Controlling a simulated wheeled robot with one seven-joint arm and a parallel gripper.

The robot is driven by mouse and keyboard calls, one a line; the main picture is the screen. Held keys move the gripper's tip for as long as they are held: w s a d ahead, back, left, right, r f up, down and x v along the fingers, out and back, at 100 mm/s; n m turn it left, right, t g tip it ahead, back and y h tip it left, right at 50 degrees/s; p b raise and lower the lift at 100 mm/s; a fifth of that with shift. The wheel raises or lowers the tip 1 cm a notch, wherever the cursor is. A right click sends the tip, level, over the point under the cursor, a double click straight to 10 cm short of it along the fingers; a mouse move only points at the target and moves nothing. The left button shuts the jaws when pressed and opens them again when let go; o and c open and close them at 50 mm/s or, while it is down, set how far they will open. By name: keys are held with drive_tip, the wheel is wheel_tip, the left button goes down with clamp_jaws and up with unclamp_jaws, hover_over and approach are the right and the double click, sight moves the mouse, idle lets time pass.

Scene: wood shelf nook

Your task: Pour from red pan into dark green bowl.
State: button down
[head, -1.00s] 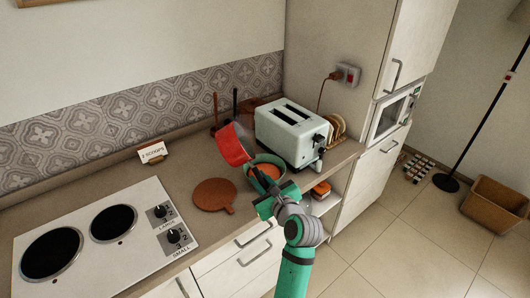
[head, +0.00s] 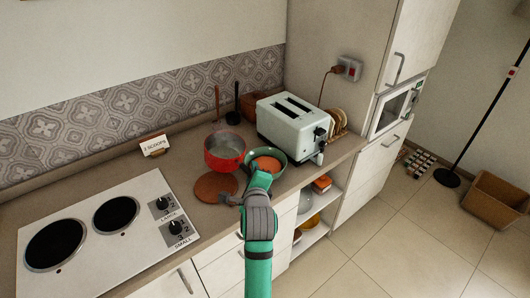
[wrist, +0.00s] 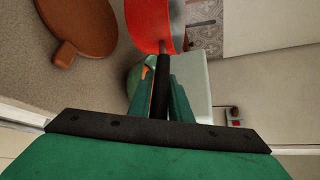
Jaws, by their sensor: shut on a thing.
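The red pan (head: 225,162) is upright and roughly level, just left of the dark green bowl (head: 284,168). Its inside looks grey, and I see no orange in it. The bowl holds something orange (head: 267,163). My gripper (head: 256,182) is shut on the pan's black handle (wrist: 162,80), in front of the bowl. In the wrist view the red pan (wrist: 148,25) lies beyond the fingers, and the bowl (wrist: 136,84) is partly hidden behind them. I cannot tell whether the pan touches the counter.
A round brown board (head: 213,188) lies in front of the pan. A pale toaster (head: 292,128) stands close behind and right of the bowl. The hob (head: 105,230) is at left. A "2 scoops" card (head: 155,146) and upright utensils (head: 236,105) are behind.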

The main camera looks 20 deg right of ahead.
drive_tip(key=shift+a+f+n+h+p, duration=0.2)
drive_tip(key=shift+f+n+p, duration=0.05)
drive_tip(key=shift+f, duration=0.35)
drive_tip(key=shift+a+f+n+h+p, duration=0.2)
drive_tip(key=shift+f+n+p, duration=0.05)
drive_tip(key=shift+f, duration=0.3)
drive_tip(key=shift+s+a+f+n+h+p, duration=0.1)
drive_tip(key=shift+a+f+n+h+p, duration=0.1)
drive_tip(key=shift+n+h+p, duration=0.2)
drive_tip(key=shift+a+f+n+h+p, duration=0.15)
drive_tip(key=shift+a+n+h+p, duration=0.15)
drive_tip(key=shift+a+n+p, duration=0.15)
drive_tip(key=shift+f, duration=0.1)
